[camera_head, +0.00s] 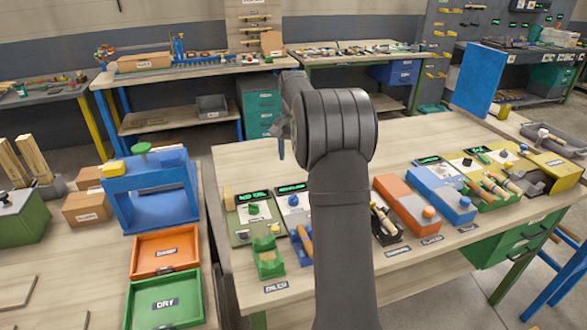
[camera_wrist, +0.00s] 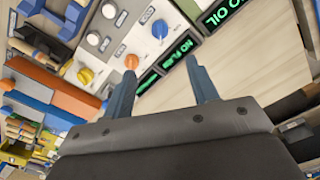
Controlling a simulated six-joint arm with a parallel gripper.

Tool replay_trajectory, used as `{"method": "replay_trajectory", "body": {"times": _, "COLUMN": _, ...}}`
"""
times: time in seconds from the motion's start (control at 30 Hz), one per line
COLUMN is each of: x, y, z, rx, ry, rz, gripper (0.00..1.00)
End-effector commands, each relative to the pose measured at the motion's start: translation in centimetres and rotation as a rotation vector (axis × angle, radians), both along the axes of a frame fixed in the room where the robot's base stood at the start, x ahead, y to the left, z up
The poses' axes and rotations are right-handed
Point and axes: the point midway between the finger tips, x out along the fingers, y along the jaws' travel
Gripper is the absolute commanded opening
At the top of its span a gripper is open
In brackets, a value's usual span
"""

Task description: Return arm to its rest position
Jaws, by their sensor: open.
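My gripper (camera_wrist: 163,92) shows in the wrist view with its two blue-grey fingers spread apart and nothing between them. In the head view my dark arm rises through the middle of the picture. Its wrist end lies above the workbench (camera_head: 440,142), and one finger shows at the left of the arm; the rest of the gripper is hidden behind the arm. In the wrist view the fingers stand in front of control panels with lit displays (camera_wrist: 180,50) and a bare stretch of wooden bench top.
A row of machines, including an orange unit (camera_head: 405,203) and a blue unit (camera_head: 440,192), lines the bench's front. A blue press (camera_head: 150,190), an orange tray (camera_head: 164,252) and a green tray (camera_head: 166,300) stand at the left. The middle of the bench top is clear.

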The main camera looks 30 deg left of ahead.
Motion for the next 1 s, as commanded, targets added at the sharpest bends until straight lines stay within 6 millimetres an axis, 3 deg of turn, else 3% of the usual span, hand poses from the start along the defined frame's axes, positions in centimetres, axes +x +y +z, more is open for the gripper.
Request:
{"method": "replay_trajectory", "body": {"times": 0.2, "x": 0.0, "y": 0.0, "z": 1.2, "rx": 0.000, "ry": -0.001, "rz": 0.000, "gripper": 0.54}}
{"method": "replay_trajectory", "body": {"times": 0.57, "x": 0.0, "y": 0.0, "z": 1.0, "rx": 0.000, "ry": 0.000, "rz": 0.000, "gripper": 0.54}}
{"method": "replay_trajectory", "body": {"times": 0.77, "x": 0.0, "y": 0.0, "z": -1.4, "rx": -0.001, "ry": 0.002, "rz": 0.000, "gripper": 0.54}}
{"method": "replay_trajectory", "body": {"times": 1.0, "x": -0.1, "y": 0.0, "z": -6.2, "rx": -0.002, "ry": 0.003, "rz": 0.000, "gripper": 0.54}}
